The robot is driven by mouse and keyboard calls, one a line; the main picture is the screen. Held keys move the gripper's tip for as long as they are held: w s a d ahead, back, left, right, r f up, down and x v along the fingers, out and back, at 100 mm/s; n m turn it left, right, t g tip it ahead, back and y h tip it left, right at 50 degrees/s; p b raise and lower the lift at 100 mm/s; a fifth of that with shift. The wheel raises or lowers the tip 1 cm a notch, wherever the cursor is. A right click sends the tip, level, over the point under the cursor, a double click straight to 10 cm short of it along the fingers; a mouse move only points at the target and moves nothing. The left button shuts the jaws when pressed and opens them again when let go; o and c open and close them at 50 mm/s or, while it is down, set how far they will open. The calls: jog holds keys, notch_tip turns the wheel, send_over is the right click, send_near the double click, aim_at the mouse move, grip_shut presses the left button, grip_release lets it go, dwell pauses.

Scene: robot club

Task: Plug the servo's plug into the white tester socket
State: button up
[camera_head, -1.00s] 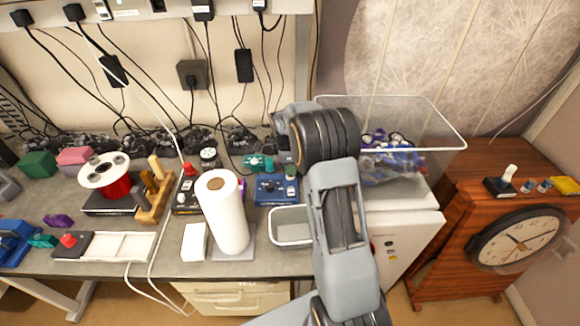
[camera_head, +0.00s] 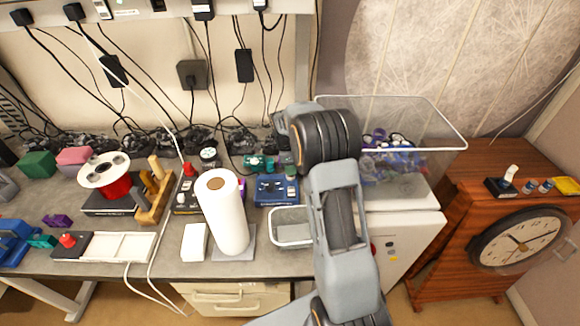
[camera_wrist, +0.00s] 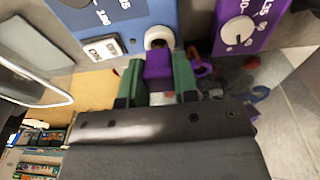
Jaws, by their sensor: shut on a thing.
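My gripper (camera_wrist: 158,82) shows in the wrist view with its two green fingers shut on a purple plug (camera_wrist: 158,66). Just ahead of the plug is a round white socket (camera_wrist: 159,38) on the edge of a blue tester (camera_wrist: 190,18). The plug's front end is right at the socket's rim; I cannot tell whether it has entered. In the head view the blue tester (camera_head: 268,196) sits on the bench, behind a grey-white tray. My wrist and arm largely hide the gripper and plug there. I cannot make out the servo or its lead.
A purple tester (camera_wrist: 252,22) with a white knob is beside the blue one in the wrist view. In the head view a white paper roll (camera_head: 224,215), an open tray (camera_head: 291,227) and a clear bin (camera_head: 436,125) stand close by. Black cables hang behind.

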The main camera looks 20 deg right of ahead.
jog(key=shift+f+b, duration=0.8)
jog(key=shift+b, duration=0.25)
dwell(2.0)
jog(key=shift+s, duration=0.1)
jog(key=o, duration=0.9)
jog(key=shift+o, duration=0.2)
